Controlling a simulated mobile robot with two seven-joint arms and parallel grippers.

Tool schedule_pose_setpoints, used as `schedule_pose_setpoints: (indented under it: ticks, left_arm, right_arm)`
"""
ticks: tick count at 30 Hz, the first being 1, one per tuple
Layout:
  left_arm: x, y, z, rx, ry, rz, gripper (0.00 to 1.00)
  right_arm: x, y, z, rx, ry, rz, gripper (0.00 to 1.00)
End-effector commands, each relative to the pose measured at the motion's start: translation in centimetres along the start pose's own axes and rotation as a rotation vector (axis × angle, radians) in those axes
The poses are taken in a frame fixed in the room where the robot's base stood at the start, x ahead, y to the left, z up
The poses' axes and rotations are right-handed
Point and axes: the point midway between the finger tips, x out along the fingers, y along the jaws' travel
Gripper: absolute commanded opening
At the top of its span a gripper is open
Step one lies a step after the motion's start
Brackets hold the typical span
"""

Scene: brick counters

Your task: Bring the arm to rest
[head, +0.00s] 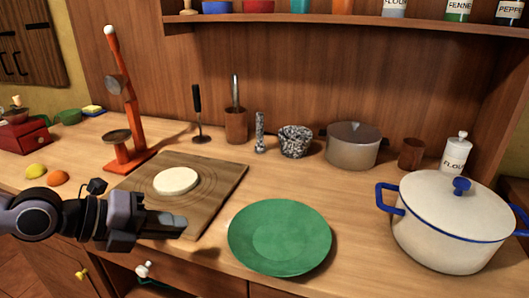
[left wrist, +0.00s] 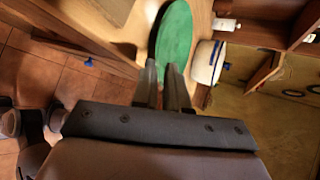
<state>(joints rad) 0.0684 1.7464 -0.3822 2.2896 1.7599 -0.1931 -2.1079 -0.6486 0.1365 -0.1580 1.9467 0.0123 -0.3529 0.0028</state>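My left gripper (head: 172,226) reaches in from the left, in front of the wooden board's near edge and left of the green plate (head: 280,237). In the left wrist view its two fingers (left wrist: 161,70) stand apart with a narrow gap between them and nothing held. The green plate shows past the fingertips in that view (left wrist: 175,35). A white round piece (head: 176,181) lies on the wooden board (head: 215,190), clear of the gripper. My right gripper is in neither view.
A white pot with blue handles (head: 450,225) stands at the right. A grey pot (head: 352,150), mortar (head: 295,141) and flour jar (head: 456,152) stand at the back. An orange stand (head: 125,110) rises behind the gripper. Drawers with knobs (head: 143,270) lie below the counter edge.

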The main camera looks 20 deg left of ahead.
Motion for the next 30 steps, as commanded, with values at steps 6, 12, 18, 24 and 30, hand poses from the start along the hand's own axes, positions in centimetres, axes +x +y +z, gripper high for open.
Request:
schedule_pose_setpoints:
  ticks: [6, 12, 18, 24, 30]
  left_arm:
    - [1.1, 1.0, -1.9, -0.068, 0.052, 0.009, 0.13]
    - [3.6, 3.6, -7.2, -0.273, 0.157, 0.067, 0.13]
    - [5.7, 6.1, -11.4, -0.515, 0.171, 0.152, 0.13]
    - [7.2, 8.4, -14.1, -0.798, 0.085, 0.233, 0.13]
    - [7.8, 10.8, -15.8, -1.138, -0.091, 0.304, 0.13]
  right_arm:
    - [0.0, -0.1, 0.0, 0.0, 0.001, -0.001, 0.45]
    - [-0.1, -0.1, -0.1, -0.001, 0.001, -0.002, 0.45]
    - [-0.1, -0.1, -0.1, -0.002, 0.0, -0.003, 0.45]
    - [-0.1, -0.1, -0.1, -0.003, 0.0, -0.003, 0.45]
    - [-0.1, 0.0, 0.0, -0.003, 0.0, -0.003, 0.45]
